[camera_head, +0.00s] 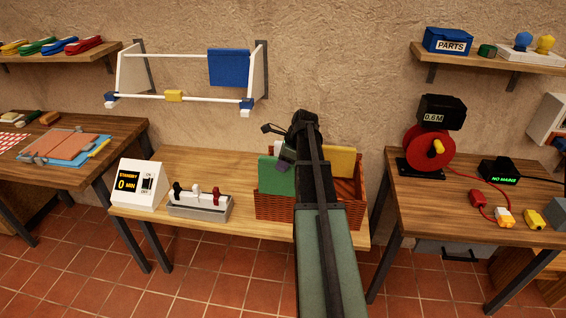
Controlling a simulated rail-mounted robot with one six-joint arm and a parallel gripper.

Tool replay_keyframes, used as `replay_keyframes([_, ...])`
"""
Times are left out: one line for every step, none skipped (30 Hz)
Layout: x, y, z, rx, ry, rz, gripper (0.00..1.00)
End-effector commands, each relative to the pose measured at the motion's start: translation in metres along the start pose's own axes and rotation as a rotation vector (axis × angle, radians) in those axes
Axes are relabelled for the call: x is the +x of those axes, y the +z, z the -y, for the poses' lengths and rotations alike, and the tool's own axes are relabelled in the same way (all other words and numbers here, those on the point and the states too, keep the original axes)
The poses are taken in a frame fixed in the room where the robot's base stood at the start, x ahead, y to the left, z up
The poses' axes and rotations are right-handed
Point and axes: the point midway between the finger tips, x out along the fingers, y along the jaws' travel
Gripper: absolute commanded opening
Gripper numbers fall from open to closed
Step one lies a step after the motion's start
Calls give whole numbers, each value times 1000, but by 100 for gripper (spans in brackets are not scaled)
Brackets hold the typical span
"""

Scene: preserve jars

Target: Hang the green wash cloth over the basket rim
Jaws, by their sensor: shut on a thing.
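The green wash cloth (277,178) is a flat green panel at the left part of the brown wicker basket (275,209), on the middle table. Its lower edge meets the basket's front rim; I cannot tell whether it lies over a rim or stands inside. My gripper (284,157) is at the cloth's upper right edge, shut on it. My arm hides the jaw contact and the middle of the basket. A yellow cloth (342,161) shows at the basket's back right.
A standby timer box (140,186) and a grey lever block (200,203) stand left of the basket. A wall rack (178,97) with a blue cloth (229,67) hangs above. Side tables stand left and right, the right one with a red reel (422,152).

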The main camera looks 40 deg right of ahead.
Motion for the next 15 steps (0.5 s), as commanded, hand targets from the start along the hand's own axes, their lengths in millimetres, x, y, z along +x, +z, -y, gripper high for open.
replay_keyframes([0,0,0,0,0,0,16])
replay_keyframes([0,0,0,0,0,0,16])
replay_keyframes([0,0,0,0,0,0,16])
replay_keyframes([0,0,0,0,0,0,16])
replay_keyframes([0,0,0,0,0,0,16])
replay_keyframes([1,0,0,0,0,0,16])
replay_keyframes([2,-1,0,0,0,0,16])
replay_keyframes([2,-1,0,0,0,0,16])
replay_keyframes([4,-2,0,0,0,0,16])
replay_keyframes([4,-2,0,0,0,0,16])
replay_keyframes([5,-2,0,0,0,0,16])
replay_keyframes([6,-2,0,0,0,0,16])
replay_keyframes([6,-2,0,0,0,0,16])
replay_keyframes([6,-2,0,0,0,0,16])
replay_keyframes([6,-2,0,0,0,0,16])
